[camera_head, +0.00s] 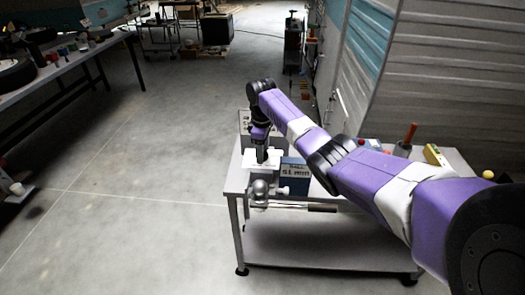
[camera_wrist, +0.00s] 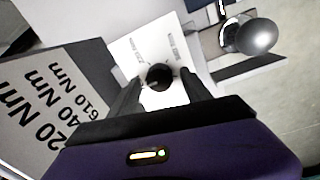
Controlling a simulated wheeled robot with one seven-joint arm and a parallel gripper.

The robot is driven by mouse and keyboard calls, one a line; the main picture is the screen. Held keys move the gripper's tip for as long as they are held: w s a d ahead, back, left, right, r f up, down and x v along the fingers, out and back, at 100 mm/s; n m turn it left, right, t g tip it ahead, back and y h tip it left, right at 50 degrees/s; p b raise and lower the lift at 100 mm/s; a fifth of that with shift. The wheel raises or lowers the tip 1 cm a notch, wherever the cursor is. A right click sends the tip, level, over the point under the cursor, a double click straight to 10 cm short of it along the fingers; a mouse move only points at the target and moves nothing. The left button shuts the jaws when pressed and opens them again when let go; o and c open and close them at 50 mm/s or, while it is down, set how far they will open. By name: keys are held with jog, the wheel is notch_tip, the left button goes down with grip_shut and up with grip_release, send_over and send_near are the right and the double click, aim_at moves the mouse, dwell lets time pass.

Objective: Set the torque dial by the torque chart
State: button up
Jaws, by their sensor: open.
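A black round dial knob (camera_wrist: 160,77) sits on a white plate (camera_wrist: 128,52) with small printed marks, too blurred to read. My gripper (camera_wrist: 160,80) is open, with one finger on each side of the knob; I cannot tell whether they touch it. A chart board (camera_wrist: 30,120) stands left in the wrist view, with lines that look like "20 Nm", "40 Nm" and "610 Nm"; part of its text is cut off. In the head view my gripper (camera_head: 261,152) points down over the white plate (camera_head: 249,161), and my arm hides part of the board (camera_head: 244,122) behind.
A silver tow ball (camera_head: 260,188) stands close in front of the plate, and shows at upper right in the wrist view (camera_wrist: 256,37). A blue box (camera_head: 297,174) with a label stands to the right on the white table (camera_head: 237,185). A red-handled tool (camera_head: 408,135) stands farther right.

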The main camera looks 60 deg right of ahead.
grip_shut()
